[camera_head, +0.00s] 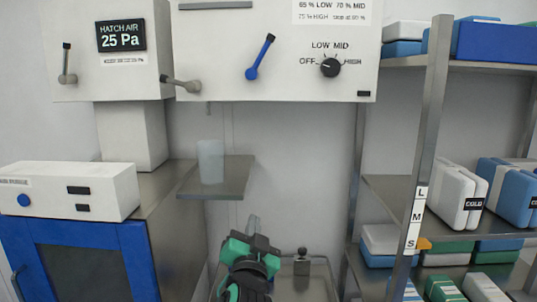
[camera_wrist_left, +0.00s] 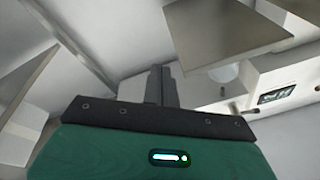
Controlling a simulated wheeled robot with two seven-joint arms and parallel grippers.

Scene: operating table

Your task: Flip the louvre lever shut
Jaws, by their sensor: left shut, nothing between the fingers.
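A blue lever (camera_head: 260,57) tilts up to the right on the white wall unit (camera_head: 210,50). A grey lever with a dark tip (camera_head: 66,62) stands nearly upright on the hatch air box (camera_head: 83,75). A second grey lever (camera_head: 181,84) lies nearly flat between the two boxes. No readable label says which is the louvre lever. My left gripper (camera_head: 253,224) is low in the middle, well below all the levers and touching none. Its fingers (camera_wrist_left: 162,84) are together and empty in the left wrist view. My right gripper is not in view.
A frosted cup (camera_head: 210,162) stands on a small wall shelf (camera_head: 232,178) between my left gripper and the levers. A dial (camera_head: 330,67) sits right of the blue lever. A metal rack (camera_head: 428,130) with boxes fills the right side.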

